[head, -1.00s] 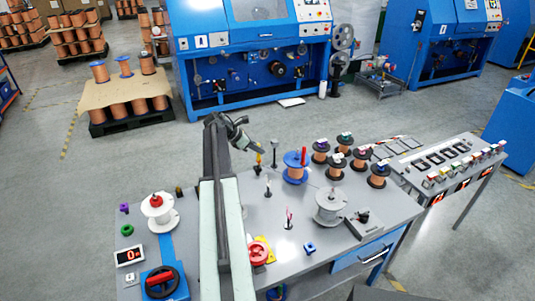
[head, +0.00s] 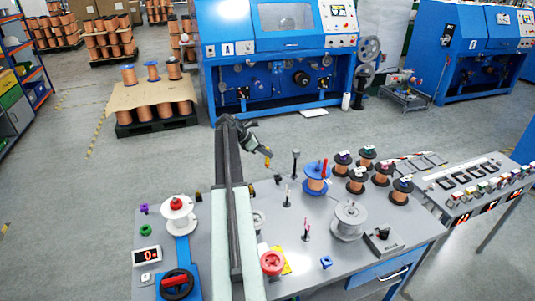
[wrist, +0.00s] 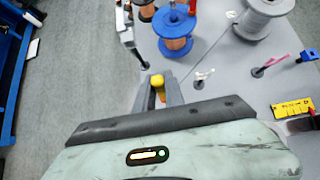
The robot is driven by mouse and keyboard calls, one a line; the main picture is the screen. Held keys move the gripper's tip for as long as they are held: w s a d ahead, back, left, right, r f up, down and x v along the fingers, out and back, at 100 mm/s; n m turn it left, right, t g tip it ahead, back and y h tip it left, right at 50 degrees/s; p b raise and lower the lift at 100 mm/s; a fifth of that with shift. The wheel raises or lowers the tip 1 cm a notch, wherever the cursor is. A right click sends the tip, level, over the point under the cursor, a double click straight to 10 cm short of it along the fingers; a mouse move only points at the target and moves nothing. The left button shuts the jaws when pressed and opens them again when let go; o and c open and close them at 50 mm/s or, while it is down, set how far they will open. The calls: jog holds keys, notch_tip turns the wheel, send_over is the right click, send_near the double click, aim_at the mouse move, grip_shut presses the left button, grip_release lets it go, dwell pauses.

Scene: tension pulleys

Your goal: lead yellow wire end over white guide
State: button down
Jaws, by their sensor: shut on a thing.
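My gripper (head: 267,156) is shut on the yellow wire end (wrist: 157,82), a small yellow piece between the fingertips in the wrist view. In the head view it is held above the table's far edge, left of the posts. The white guide (wrist: 204,75) appears to be the short dark post with a white top, to the right of my fingers in the wrist view and apart from them. In the head view it seems to be the thin post (head: 287,195). The wire itself is too thin to make out.
A post with a pink top (wrist: 275,60), a tall dark post (head: 295,160), a blue-flanged spool (head: 316,178) and a grey spool (head: 349,219) stand on the table. A red knob (head: 271,262) is near my arm. Open floor lies beyond the far edge.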

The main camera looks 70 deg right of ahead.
jog(key=shift+w+f+b, duration=0.1)
jog(key=shift+f+b, duration=1.1)
jog(key=shift+f, duration=0.2)
jog(key=shift+f, duration=0.1)
notch_tip(320, 180, down, 8)
jog(key=b, duration=0.7)
jog(key=shift+r+b, duration=0.2)
jog(key=shift+b, duration=0.15)
notch_tip(320, 180, up, 11)
jog(key=p, duration=1.1)
jog(key=shift+f, duration=0.1)
jog(key=shift+a, duration=0.1)
